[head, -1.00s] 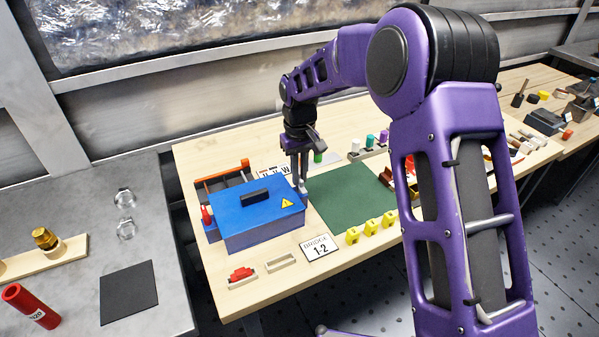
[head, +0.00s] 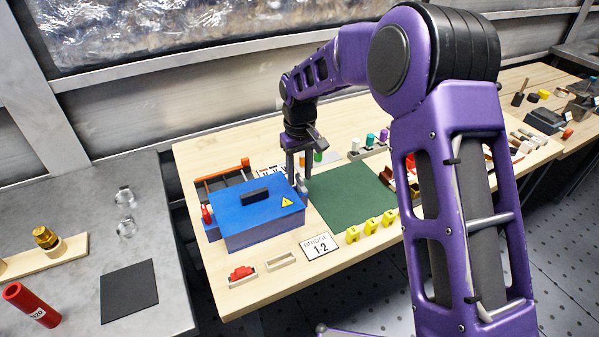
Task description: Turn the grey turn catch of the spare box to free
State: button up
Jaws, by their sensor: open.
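A blue box (head: 250,218) with a black handle and a yellow warning label stands on the wooden bench; I take it for the spare box. A small grey piece (head: 303,187), apparently the turn catch, shows at the box's right side, just below my fingers. It is too small to tell which way it points. My gripper (head: 298,178) is open and points down over the box's right edge. I cannot tell whether the fingers touch the catch or stand around it.
A green mat (head: 350,195) lies right of the box. Yellow blocks (head: 371,227) and a "BRIDGE 1-2" card (head: 320,246) lie in front. A red-handled item (head: 207,214) stands at the box's left. An orange-edged rack (head: 222,175) is behind it.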

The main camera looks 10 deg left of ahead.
aim_at(300, 177)
notch_tip(300, 177, up, 18)
jog(key=shift+f, duration=0.25)
dwell(0.3)
